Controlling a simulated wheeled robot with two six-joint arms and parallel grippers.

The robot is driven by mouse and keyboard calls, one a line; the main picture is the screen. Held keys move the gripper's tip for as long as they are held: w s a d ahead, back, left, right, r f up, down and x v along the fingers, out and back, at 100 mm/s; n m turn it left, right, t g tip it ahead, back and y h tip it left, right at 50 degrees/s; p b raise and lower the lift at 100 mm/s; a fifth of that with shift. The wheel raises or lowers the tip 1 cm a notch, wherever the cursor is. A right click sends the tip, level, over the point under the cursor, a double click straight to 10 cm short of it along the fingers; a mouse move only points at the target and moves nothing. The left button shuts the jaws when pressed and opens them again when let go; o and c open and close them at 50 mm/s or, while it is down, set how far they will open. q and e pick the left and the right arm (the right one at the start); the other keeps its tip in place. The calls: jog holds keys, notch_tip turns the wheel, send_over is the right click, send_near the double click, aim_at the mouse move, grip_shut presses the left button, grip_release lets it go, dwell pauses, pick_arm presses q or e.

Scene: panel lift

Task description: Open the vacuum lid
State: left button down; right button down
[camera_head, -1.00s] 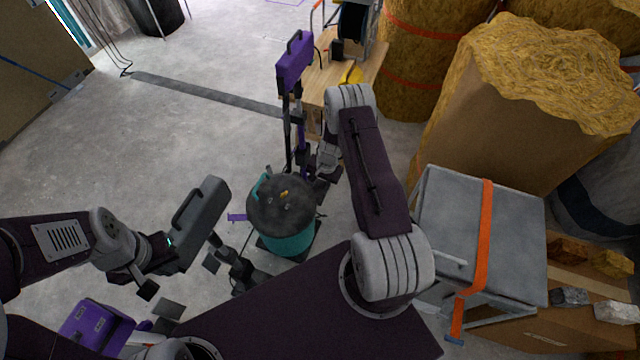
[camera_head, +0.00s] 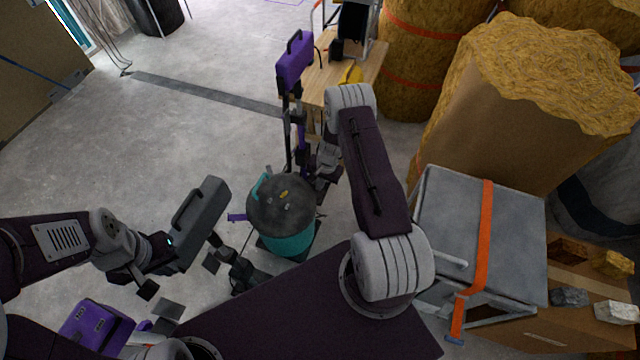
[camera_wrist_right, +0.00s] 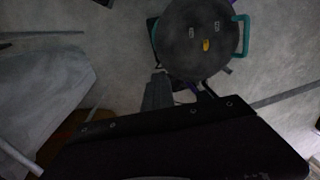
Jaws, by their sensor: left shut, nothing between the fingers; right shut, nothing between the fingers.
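The vacuum stands on the floor in the middle of the head view, with a teal drum (camera_head: 290,243) and a dark round lid (camera_head: 278,212) lying on top of it. The lid has a teal handle at its left edge and a small yellow part. It shows from above in the right wrist view (camera_wrist_right: 190,55), with the handle on the right. My right gripper (camera_head: 321,187) is shut and empty, close to the lid's right edge; whether it touches is unclear. My left gripper (camera_head: 148,285) is shut and empty, left of and apart from the vacuum; its fingers are hard to make out.
A grey case with a handle (camera_head: 198,222) is beside my left wrist. A purple box on a stand (camera_head: 294,65) rises behind the vacuum. A grey box with an orange strap (camera_head: 455,225) and yellow bales (camera_head: 540,80) fill the right.

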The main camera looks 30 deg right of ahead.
dwell(0.6)
jog(key=c, duration=1.4)
grip_release()
notch_tip(320, 180, up, 9)
jog(key=s+d, duration=0.1)
